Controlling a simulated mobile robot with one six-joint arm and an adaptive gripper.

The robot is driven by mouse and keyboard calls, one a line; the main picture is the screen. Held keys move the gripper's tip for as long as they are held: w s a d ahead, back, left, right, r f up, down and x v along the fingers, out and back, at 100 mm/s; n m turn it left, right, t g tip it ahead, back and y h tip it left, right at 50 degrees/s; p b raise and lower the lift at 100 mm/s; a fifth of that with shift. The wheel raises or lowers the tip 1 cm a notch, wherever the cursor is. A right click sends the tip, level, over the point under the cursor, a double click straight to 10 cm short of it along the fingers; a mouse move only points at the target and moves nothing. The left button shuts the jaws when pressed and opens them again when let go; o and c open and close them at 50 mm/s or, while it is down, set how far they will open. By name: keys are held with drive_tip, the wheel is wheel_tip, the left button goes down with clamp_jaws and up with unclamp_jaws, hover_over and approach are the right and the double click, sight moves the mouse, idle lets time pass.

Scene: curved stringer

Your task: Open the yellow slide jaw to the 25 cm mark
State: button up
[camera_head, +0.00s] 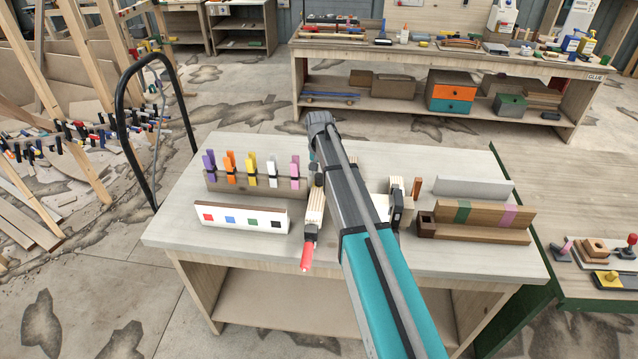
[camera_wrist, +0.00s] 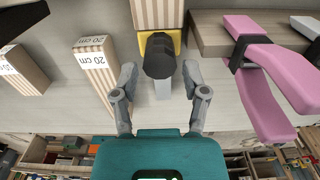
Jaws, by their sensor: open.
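In the wrist view, a yellow piece (camera_wrist: 177,40), apparently the slide jaw, lies against the end of a striped wooden block (camera_wrist: 157,12). A black knob (camera_wrist: 159,55) covers most of it, and a pale grey bar (camera_wrist: 162,90) shows below. My gripper (camera_wrist: 160,76) is open, its two fingers on either side of the knob's lower end with gaps visible. I cannot tell any contact. In the head view, my arm hides the gripper and the yellow jaw. No 25 cm mark is readable.
Striped blocks labelled 20 cm (camera_wrist: 96,68) stand left in the wrist view. A pink spring clamp (camera_wrist: 262,85) hangs close on the right. In the head view, a clamp rack (camera_head: 240,183) and a colour-marked board (camera_head: 240,217) are left; wooden stringer pieces (camera_head: 475,236) are right.

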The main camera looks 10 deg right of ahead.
sight(319, 184)
drive_tip(key=shift+f+b, duration=1.05)
drive_tip(key=shift+f, duration=0.35)
clamp_jaws()
